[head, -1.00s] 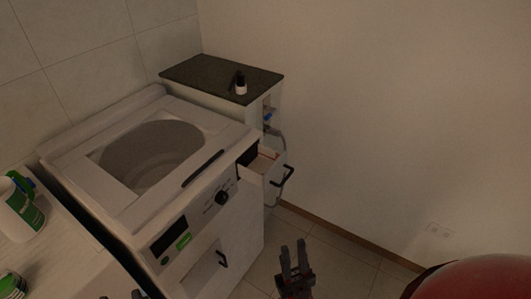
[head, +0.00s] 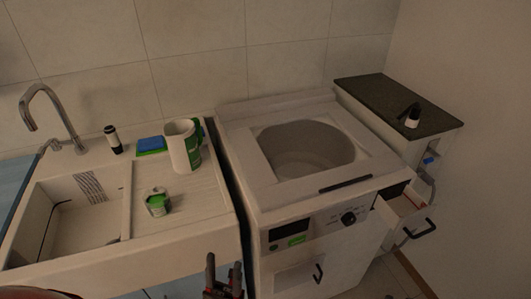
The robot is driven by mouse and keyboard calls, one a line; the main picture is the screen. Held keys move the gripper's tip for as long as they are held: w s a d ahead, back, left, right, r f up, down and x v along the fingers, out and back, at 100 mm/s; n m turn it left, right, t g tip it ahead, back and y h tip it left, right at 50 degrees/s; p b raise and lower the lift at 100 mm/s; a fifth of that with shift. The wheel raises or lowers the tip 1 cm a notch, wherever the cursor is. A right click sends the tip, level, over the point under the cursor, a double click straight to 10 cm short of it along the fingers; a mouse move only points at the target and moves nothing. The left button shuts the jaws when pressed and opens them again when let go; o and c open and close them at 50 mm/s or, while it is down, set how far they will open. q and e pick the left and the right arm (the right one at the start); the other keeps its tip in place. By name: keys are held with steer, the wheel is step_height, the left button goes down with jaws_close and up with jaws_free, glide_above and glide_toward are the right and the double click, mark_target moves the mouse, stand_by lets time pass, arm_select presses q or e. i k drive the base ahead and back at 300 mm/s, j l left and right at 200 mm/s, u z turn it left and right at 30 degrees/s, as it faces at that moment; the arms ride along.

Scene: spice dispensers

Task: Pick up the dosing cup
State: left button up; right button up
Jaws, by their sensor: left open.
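A small white and green cup (head: 157,203), which looks like the dosing cup, stands on the ribbed drainboard (head: 205,205) right of the sink basin. My left gripper (head: 223,265) is at the bottom of the head view, in front of the counter's front edge. Its two dark fingers point up, apart, with nothing between them. It is to the right of the cup in the picture and clear of it. My right gripper is not in view.
A white and green jug (head: 183,147) stands behind the cup, beside a blue and green sponge (head: 151,145). A dark bottle (head: 113,138) stands near the faucet (head: 50,115). The washing machine (head: 240,160) is to the right, with an open drawer (head: 404,208) beyond it.

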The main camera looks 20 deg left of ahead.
mark_target(157, 199)
steer(key=u, duration=1.3)
steer(key=z, duration=2.1)
steer(key=u, duration=2.1)
steer(key=j+u, duration=0.25)
steer(key=u, duration=0.15)
